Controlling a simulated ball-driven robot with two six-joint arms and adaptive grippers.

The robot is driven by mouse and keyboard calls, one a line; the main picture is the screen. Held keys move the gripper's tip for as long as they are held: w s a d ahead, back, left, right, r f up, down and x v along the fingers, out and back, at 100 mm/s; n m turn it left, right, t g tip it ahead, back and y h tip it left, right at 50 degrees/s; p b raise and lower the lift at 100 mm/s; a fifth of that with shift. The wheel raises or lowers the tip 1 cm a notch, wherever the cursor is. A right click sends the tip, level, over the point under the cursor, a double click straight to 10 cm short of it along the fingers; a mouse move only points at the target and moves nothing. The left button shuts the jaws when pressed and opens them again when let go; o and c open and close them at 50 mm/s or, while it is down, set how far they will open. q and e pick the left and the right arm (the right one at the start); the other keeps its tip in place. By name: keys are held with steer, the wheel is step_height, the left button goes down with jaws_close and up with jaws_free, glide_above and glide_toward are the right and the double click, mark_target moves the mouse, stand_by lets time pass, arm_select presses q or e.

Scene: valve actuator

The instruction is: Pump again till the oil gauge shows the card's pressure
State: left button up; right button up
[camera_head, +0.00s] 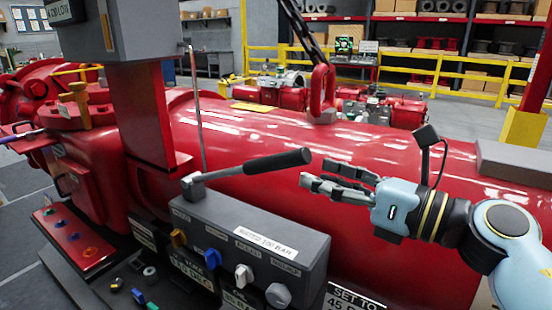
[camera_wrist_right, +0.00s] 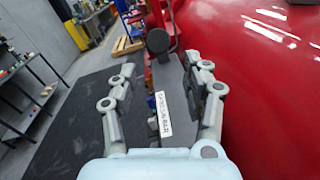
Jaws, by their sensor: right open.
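The pump handle (camera_head: 265,163) is a black grip on a grey lever, sloping up to the right from the top of the grey pump box (camera_head: 215,215). My right gripper (camera_head: 316,172) is open and empty, just right of the handle's free end and apart from it. In the right wrist view the handle's round black end (camera_wrist_right: 158,41) shows just beyond the spread fingers (camera_wrist_right: 166,68). A card reading "SET TO" (camera_head: 345,298) is at the bottom edge, partly cut off. I cannot make out an oil gauge reading. My left gripper is not in view.
The large red actuator cylinder (camera_head: 350,150) lies behind the handle and beside my right gripper. Yellow, blue, white and grey knobs line the box front. A red panel with coloured buttons (camera_head: 75,240) is at left. Yellow rails (camera_head: 430,75) and shelves stand behind.

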mark_target(275, 162)
steer(key=p+x, duration=0.2)
steer(key=x, duration=0.7)
steer(key=shift+w+a+r, duration=0.1)
steer(key=shift+w+a, duration=0.15)
steer(key=shift+c, duration=0.4)
jaws_close()
